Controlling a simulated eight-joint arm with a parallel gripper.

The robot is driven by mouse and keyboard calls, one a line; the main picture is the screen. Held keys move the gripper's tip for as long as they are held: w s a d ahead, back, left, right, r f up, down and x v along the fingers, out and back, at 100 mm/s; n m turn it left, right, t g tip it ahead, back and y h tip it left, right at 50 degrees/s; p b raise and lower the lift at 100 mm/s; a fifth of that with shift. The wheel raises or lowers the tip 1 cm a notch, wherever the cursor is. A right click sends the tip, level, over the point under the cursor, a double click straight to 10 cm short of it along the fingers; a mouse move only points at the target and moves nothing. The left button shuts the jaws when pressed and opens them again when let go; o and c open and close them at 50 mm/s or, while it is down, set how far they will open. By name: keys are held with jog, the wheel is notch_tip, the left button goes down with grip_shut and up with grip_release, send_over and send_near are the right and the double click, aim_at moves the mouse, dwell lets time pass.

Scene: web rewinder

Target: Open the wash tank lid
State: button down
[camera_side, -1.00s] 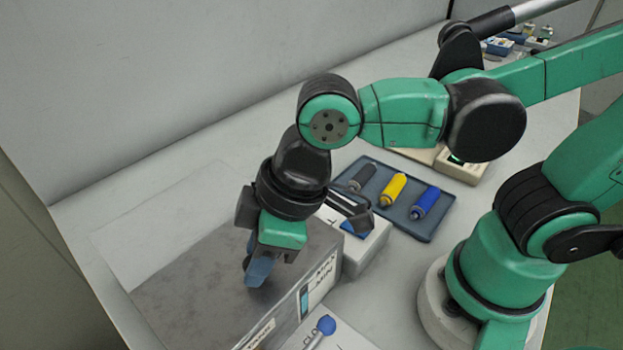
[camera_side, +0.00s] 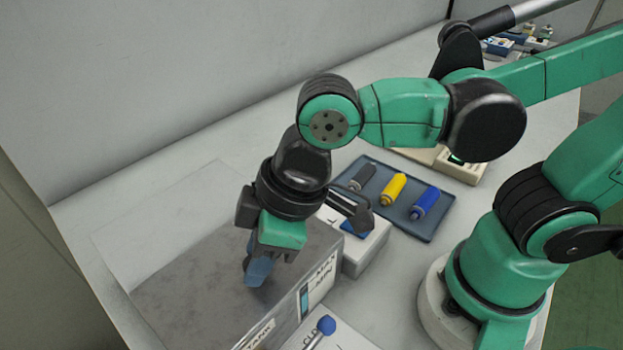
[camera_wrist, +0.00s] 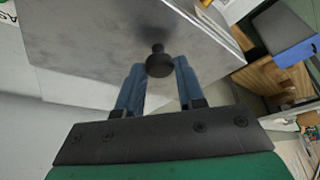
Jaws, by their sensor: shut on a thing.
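The wash tank (camera_side: 318,285) is a box with MAX and MIN marks on its front, at the lower left of the side view. Its lid (camera_side: 190,285) is a flat grey metal plate lying on top; it also fills the upper part of the wrist view (camera_wrist: 100,45). A black knob (camera_wrist: 158,64) stands on the lid. My gripper (camera_side: 258,270) is over the lid with its blue fingers pointing down. In the wrist view the fingers (camera_wrist: 158,82) are on either side of the knob, shut on it. The fingers hide the knob in the side view.
A blue-grey tray (camera_side: 437,232) holds grey, yellow and blue cylinders right of the tank. A white box (camera_side: 365,252) with a blue top patch stands close to the tank. A blue-knobbed lever (camera_side: 326,325) is in front. The bench behind the tank is clear.

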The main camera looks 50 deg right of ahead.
jog(key=shift+w, duration=0.1)
dwell(0.3)
jog(key=w, duration=1.2)
jog(key=c, duration=0.5)
grip_release()
jog(key=shift+c, duration=0.2)
jog(key=shift+v, duration=2.8)
